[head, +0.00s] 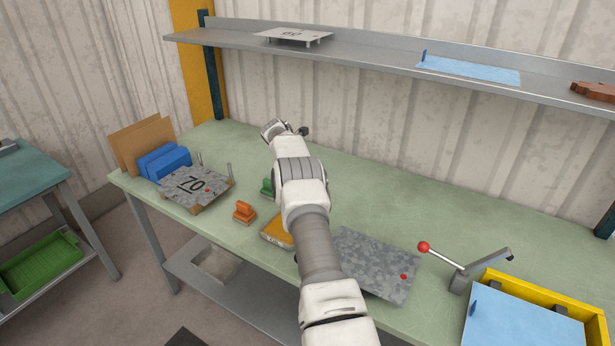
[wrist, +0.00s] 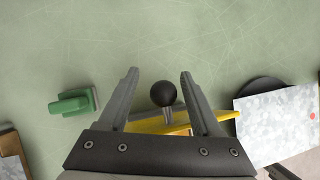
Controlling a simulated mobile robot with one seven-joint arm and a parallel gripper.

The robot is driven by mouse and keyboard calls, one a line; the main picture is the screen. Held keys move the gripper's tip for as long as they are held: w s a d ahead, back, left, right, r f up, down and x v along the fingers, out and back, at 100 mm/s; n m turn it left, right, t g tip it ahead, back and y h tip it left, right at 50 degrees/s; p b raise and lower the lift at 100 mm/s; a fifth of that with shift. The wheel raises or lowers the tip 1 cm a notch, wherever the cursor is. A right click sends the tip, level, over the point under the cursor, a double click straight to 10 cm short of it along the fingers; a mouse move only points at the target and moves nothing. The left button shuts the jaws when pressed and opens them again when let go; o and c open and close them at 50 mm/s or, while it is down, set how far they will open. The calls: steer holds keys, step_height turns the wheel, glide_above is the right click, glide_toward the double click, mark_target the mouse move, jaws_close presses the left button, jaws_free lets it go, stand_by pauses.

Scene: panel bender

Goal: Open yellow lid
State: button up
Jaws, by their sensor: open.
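The yellow lid (head: 275,232) lies on the green bench in the head view, partly hidden behind my arm. In the wrist view the yellow lid (wrist: 160,127) shows just ahead of the gripper's palm, mostly covered by it. A round black knob (wrist: 163,93) on a stem stands by the lid. My gripper (wrist: 158,75) is open, with its two fingers on either side of the knob. A gap shows between the knob and each finger. In the head view my arm hides the fingers.
Green (head: 267,187) and orange (head: 244,211) stamp-like blocks stand nearby. A grey plate (head: 377,264) lies right of my arm. Beyond it are a red-knobbed lever (head: 460,270) and a yellow-framed tray (head: 550,299). A plate marked 70 (head: 195,187) is at left. The bench's back is clear.

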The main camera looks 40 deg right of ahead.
steer(key=b+v, duration=0.2)
steer(key=v, duration=1.5)
steer(key=shift+r, duration=0.15)
steer(key=s+a+r+m+t+y, duration=0.1)
steer(key=s+a+r+m+t, duration=0.1)
steer(key=s+a+r+m, duration=0.45)
steer(key=s+a+r+m+t+y, duration=0.1)
steer(key=s+a+r+m+y, duration=0.15)
steer(key=s+a+r, duration=0.8)
steer(key=s+a+f+m+t+y, duration=0.1)
steer(key=s+a+f+m, duration=0.1)
steer(key=s+a, duration=0.3)
steer(key=s+a+f+m+b, duration=0.1)
steer(key=s+a+f+m, duration=0.2)
steer(key=s, duration=0.7)
steer(key=s+a+f+m+t+y, duration=0.1)
steer(key=s+a+f+m, duration=0.2)
steer(key=s+a+m, duration=0.3)
steer(key=shift+s+a+t+y, duration=0.3)
steer(key=shift+s+y, duration=0.05)
steer(key=shift+s, duration=0.75)
